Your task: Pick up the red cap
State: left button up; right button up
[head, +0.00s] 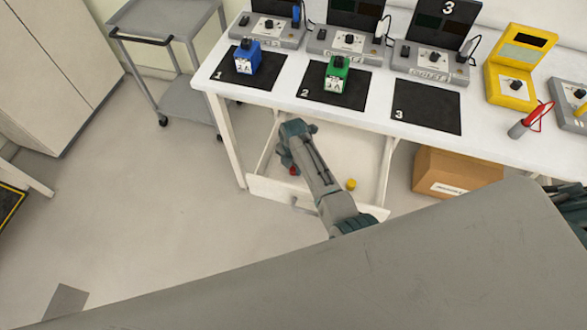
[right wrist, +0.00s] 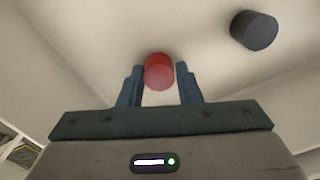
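The red cap (head: 293,170) lies in the open drawer (head: 262,189) under the workbench, partly hidden by my right gripper in the head view. My right gripper (head: 286,158) reaches down into the drawer. In the right wrist view the red cap (right wrist: 159,72) shows between the tips of my right gripper (right wrist: 159,69). The two fingers are apart, with a narrow gap visible on each side of the cap. I cannot tell how far the cap is below the fingertips. My left gripper is not in view.
A yellow cap (head: 351,184) lies in the drawer to the right. A dark cap (right wrist: 254,31) lies right of the red one in the right wrist view. The white bench (head: 385,118) overhangs the drawer. A cardboard box (head: 457,172) stands right of the drawer.

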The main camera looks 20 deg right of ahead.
jog(key=c, duration=0.5)
jog(key=shift+o, duration=0.2)
